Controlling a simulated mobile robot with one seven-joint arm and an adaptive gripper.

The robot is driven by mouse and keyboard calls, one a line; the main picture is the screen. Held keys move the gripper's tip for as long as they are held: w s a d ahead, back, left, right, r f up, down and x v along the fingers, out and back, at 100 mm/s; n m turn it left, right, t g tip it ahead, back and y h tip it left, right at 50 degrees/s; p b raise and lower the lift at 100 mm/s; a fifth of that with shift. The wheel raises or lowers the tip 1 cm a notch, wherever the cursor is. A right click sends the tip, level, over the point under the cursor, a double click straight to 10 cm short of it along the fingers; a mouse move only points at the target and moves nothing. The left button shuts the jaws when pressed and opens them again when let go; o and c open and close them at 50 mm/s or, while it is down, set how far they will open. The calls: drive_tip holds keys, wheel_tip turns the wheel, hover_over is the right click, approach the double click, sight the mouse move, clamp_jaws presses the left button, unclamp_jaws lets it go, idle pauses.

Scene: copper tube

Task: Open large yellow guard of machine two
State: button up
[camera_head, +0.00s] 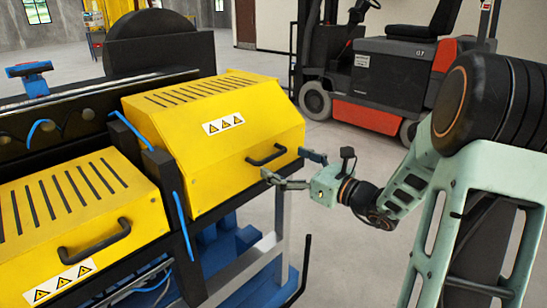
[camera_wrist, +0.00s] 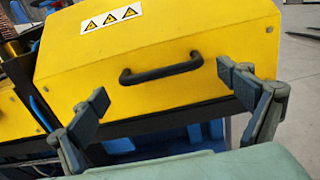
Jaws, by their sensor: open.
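The large yellow guard (camera_head: 215,140) is a slotted cover with a warning label, shut on the machine in the middle of the head view. It also fills the upper part of the wrist view (camera_wrist: 190,40). Its black handle (camera_head: 267,155) is on the front face; in the wrist view the handle (camera_wrist: 161,70) is near the centre. My gripper (camera_head: 292,170) is open beside the guard's right front edge, close to the handle. In the wrist view the fingers (camera_wrist: 165,90) stand apart on either side of the handle, with no visible grip on it.
A second yellow guard (camera_head: 75,225) with its own black handle (camera_head: 95,243) is at lower left. Blue machine parts and grey frame rails (camera_head: 245,268) lie below the large guard. A red and grey forklift (camera_head: 385,80) stands behind on open floor.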

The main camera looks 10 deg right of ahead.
sight(275, 157)
drive_tip(key=x, duration=0.4)
drive_tip(key=shift+c, duration=0.5)
